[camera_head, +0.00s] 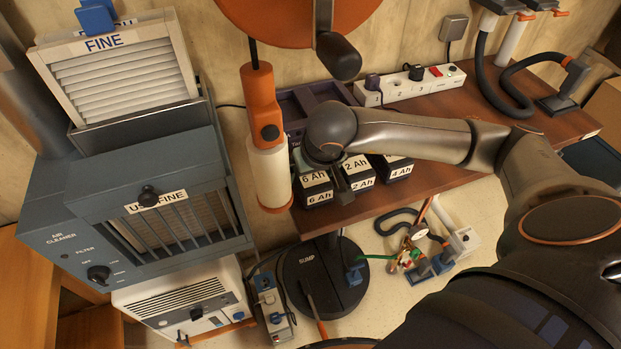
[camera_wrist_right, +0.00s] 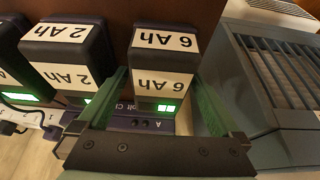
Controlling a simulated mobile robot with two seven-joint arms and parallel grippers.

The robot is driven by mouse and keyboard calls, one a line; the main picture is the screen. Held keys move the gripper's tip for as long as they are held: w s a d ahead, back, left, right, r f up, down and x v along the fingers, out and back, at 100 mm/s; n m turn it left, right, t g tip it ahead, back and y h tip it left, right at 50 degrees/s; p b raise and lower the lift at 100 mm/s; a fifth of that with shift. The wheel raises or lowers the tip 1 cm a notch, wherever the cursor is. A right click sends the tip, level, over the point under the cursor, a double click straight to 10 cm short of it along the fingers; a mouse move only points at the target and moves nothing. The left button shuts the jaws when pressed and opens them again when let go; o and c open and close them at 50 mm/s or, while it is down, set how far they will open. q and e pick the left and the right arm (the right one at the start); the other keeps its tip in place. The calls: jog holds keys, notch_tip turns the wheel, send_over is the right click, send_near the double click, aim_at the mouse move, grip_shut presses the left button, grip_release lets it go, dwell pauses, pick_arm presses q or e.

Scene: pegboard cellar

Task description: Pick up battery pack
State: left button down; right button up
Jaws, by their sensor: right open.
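Black battery packs with white labels stand in a row on the brown shelf: one marked 6 Ah (camera_head: 316,190), one marked 2 Ah (camera_head: 358,174) and one marked 4 Ah (camera_head: 399,167). My right gripper (camera_head: 341,178) is over the row, partly covering the 6 Ah and 2 Ah packs. In the right wrist view, my open right gripper (camera_wrist_right: 159,80) has one green-padded finger on each side of the 6 Ah pack (camera_wrist_right: 163,62), which shows a lit green display. The 2 Ah pack (camera_wrist_right: 70,52) is just left of the fingers there. Contact cannot be told. My left gripper is out of view.
An orange and white cylinder tool (camera_head: 267,160) hangs left of the packs. A blue-grey air cleaner (camera_head: 150,200) fills the left side. A white power strip (camera_head: 412,86) lies behind the packs. A round black sump lid (camera_head: 322,280) is below the shelf.

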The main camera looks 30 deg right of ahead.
jog(key=shift+c, duration=0.4)
jog(key=c, duration=1)
jog(key=shift+c, duration=0.5)
jog(key=shift+r, duration=0.1)
